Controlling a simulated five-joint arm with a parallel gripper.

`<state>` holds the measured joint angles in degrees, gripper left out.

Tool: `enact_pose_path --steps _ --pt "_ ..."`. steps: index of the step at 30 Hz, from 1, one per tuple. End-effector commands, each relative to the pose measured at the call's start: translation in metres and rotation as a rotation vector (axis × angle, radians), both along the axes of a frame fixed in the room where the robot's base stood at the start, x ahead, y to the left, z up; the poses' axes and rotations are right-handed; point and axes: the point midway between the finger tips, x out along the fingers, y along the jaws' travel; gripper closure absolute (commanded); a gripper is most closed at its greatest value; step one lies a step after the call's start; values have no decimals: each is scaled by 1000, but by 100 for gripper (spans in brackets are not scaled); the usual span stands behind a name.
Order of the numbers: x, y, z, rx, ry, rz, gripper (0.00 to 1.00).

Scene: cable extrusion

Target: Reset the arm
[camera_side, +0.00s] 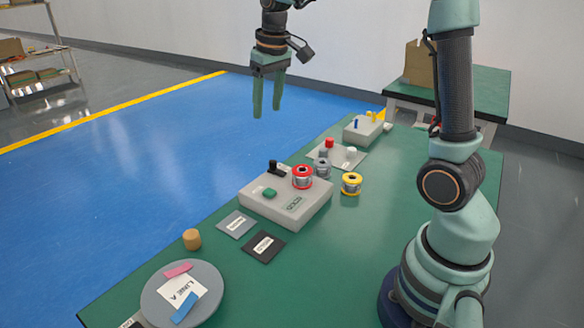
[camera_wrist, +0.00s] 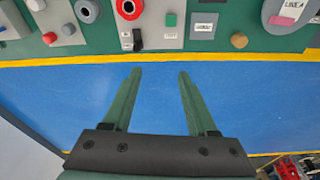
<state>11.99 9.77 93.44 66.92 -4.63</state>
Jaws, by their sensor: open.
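My gripper (camera_side: 267,112) hangs in the air at the upper middle of the side view, beyond the far long edge of the green table (camera_side: 390,220). Its two green fingers point down, spread apart, with nothing between them. In the wrist view my gripper (camera_wrist: 158,72) is open over the blue floor (camera_wrist: 240,90), apart from everything on the table. My arm rises from its base at the right of the side view.
On the table are a grey block (camera_side: 290,211) with a red spool (camera_side: 302,176), a yellow spool (camera_side: 351,183), a round grey disc (camera_side: 207,300) with a LINEA label, a wooden cylinder (camera_side: 192,239) and two small plates (camera_side: 263,247).

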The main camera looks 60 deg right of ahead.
Motion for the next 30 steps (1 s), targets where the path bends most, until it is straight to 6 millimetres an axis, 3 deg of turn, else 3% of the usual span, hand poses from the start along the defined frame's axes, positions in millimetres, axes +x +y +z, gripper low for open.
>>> enact_pose_path --steps 3,8,18,24,30 --pt "-26 22 15 -9 -60 26 42" --pt "-61 46 22 -14 -134 55 42" --pt "-130 83 6 -12 -275 113 42" --pt "-147 91 -5 -8 -316 129 42" --pt "-149 93 -8 -7 -321 131 42"
